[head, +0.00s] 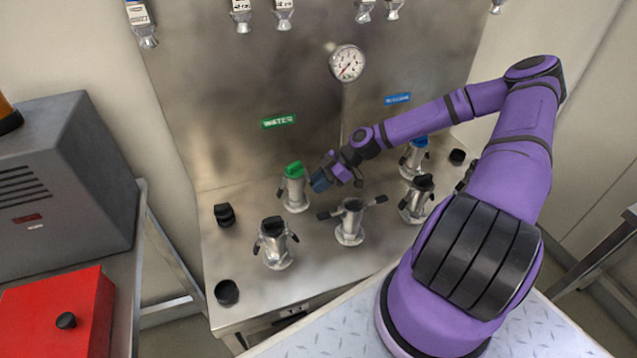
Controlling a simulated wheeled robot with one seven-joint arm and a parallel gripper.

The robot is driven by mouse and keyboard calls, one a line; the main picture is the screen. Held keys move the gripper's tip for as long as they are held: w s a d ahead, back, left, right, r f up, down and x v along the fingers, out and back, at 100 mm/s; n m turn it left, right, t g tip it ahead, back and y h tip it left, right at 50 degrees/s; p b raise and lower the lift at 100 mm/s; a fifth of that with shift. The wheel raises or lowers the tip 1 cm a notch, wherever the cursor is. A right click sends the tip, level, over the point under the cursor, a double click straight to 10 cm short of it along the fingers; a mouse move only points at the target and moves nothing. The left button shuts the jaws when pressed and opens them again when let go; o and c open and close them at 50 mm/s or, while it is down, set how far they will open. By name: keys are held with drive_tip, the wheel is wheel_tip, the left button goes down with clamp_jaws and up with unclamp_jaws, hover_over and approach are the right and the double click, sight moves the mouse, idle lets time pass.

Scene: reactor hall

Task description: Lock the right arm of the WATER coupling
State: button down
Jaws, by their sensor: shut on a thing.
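The green WATER label (278,121) is on the upright metal panel. Below it, the WATER coupling (294,194), a silver fitting with a green cap, stands upright on the metal bench. My gripper (319,182) is just to the right of this coupling, reaching in from the right. Its jaws are shut on what appears to be the coupling's right arm, which the fingers mostly hide. I cannot tell the arm's exact angle.
An open-armed coupling (350,222) stands close in front of my gripper. A black-capped coupling (274,243) is at front left. Another black-capped coupling (417,200) and a blue-capped one (414,158) stand to the right. A pressure gauge (347,63) is above.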

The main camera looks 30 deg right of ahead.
drive_tip(key=c, duration=1)
unclamp_jaws()
drive_tip(key=shift+f, duration=0.1)
drive_tip(key=shift+d, duration=0.1)
drive_tip(key=v, duration=1)
drive_tip(key=shift+d+r, duration=0.2)
drive_tip(key=shift+r, duration=0.1)
